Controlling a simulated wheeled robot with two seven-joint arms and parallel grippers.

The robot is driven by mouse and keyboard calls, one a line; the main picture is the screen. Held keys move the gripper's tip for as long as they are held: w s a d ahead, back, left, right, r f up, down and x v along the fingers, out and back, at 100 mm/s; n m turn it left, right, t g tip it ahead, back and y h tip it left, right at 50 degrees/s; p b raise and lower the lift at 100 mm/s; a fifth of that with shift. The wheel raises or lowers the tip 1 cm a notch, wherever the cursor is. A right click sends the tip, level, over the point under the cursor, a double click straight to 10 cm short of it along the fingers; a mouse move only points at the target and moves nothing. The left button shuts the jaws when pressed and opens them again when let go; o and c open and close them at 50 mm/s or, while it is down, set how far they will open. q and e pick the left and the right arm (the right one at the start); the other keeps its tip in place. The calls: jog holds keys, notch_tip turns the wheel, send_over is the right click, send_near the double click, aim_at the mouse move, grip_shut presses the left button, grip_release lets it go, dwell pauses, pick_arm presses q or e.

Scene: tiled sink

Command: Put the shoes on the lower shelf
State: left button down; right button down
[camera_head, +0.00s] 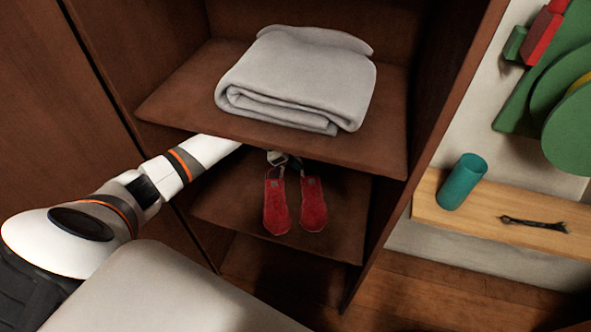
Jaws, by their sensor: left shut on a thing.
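Two red shoes (294,204) are side by side at the middle shelf (342,228) of the wooden cabinet, below the shelf with the blanket. My left arm reaches in from the left under the upper shelf, which hides part of its forearm. My left gripper (287,163) shows only in part at the far ends of the shoes, in shadow, and is shut on them. I cannot tell whether the shoes touch the shelf below. My right gripper is not in view.
A folded grey blanket (300,80) lies on the upper shelf (180,95), close above my left arm. A lower level (275,270) of the cabinet looks empty. At right, a wooden ledge (435,212) holds a teal cup (462,182) and a small dark object (535,223).

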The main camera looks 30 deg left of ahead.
pick_arm(q)
notch_tip(320, 180, down, 3)
jog(key=shift+f, duration=0.2)
jog(key=c, duration=2)
grip_release()
jog(key=shift+f, duration=0.2)
jog(key=o, duration=0.5)
jog(key=shift+r, duration=0.1)
